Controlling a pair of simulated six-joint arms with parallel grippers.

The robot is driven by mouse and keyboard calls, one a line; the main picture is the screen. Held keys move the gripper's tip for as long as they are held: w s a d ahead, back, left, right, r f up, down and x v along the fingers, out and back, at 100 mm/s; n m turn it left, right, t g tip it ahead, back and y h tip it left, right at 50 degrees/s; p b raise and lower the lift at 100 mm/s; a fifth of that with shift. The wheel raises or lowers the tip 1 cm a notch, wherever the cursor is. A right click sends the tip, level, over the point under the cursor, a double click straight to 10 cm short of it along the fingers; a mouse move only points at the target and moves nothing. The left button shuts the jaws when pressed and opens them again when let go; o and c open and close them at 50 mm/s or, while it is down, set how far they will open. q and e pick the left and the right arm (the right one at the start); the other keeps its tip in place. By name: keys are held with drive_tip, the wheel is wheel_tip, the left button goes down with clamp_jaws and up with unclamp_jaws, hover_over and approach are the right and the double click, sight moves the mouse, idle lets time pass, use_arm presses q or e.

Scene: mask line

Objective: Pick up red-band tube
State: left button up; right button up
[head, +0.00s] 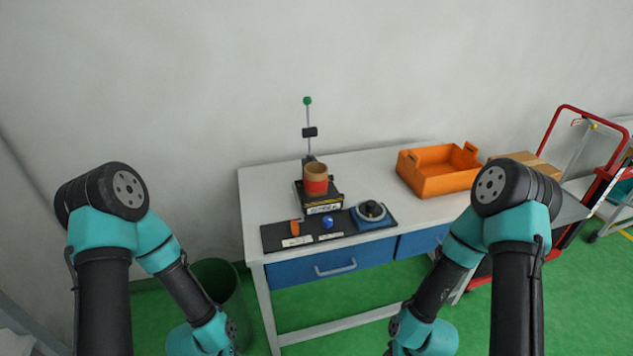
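The red-band tube (317,188) is a short tan open-topped cylinder with a red band around its middle. It stands upright on a dark box-like base (320,203) with a yellow-and-black edge and a white label, on the workbench. Both of my arms reach down at the left and right of the picture, well apart from the tube. Neither gripper shows in this view, so I cannot see their fingers.
The white workbench (262,190) has blue drawers. A thin green-topped post (308,115) rises behind the tube. An orange crate (440,185) is right.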

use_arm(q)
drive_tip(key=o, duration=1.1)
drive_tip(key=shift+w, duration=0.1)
